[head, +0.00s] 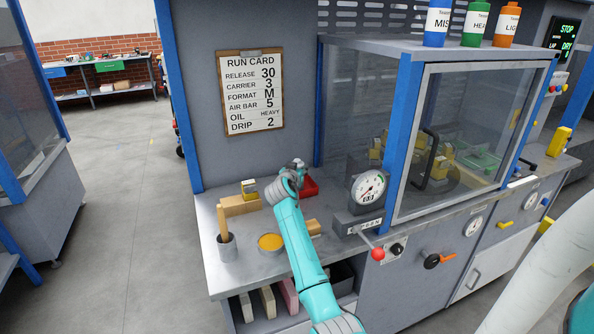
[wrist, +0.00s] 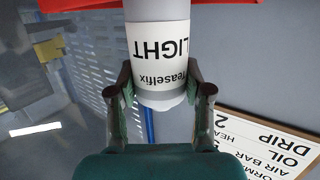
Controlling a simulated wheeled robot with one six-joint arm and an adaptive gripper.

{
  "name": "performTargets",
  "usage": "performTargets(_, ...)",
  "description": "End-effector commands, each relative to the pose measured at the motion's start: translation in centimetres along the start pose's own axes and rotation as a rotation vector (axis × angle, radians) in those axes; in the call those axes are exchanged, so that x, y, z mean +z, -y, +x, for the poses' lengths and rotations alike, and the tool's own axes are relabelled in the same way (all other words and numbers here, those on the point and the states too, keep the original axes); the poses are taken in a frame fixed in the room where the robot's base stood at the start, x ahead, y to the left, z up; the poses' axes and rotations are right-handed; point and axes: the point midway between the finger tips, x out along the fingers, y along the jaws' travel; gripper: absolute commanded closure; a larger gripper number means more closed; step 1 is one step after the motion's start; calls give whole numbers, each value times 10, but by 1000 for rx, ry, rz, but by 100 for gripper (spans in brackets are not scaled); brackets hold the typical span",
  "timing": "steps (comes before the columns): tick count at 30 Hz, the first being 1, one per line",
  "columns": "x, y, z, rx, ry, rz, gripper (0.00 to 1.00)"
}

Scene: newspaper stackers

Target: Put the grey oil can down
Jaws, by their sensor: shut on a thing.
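The grey oil can (wrist: 160,97) is between the fingers of my gripper (wrist: 165,90) in the wrist view. Its white label reads "Teaselfix LIGHT" and appears upside down there. In the head view my gripper (head: 291,178) is over the back of the grey bench and mostly hides the can; only a small pale part shows at its top. A red tray (head: 310,188) is just right of the gripper, and a red edge also shows at the top of the wrist view. I cannot tell whether the can touches the tray or bench.
On the bench (head: 250,264) are a cup with a wooden handle (head: 227,247), a round yellow-orange tub (head: 270,242), wooden blocks (head: 239,206) and a dial gauge (head: 368,188). A glazed cabinet stands to the right, with blue, green and orange bottles on top. A run card (head: 250,91) hangs behind.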

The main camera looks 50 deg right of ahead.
Motion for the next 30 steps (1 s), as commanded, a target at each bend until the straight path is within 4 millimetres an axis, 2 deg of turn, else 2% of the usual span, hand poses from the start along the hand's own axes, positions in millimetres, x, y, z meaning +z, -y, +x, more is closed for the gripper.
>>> performTargets(12, 7, 0, 1, 0, -1, -1, 87)
performTargets(13, 7, 0, 1, 0, -1, 0, 45)
performTargets(15, 7, 0, 1, 0, -1, 0, 28)
performTargets(16, 7, 0, 1, 0, -1, 0, 26)
performTargets(27, 3, 0, 0, 0, -1, 1, 26)
performTargets(30, 5, 1, -9, -2, -1, 1, 26)
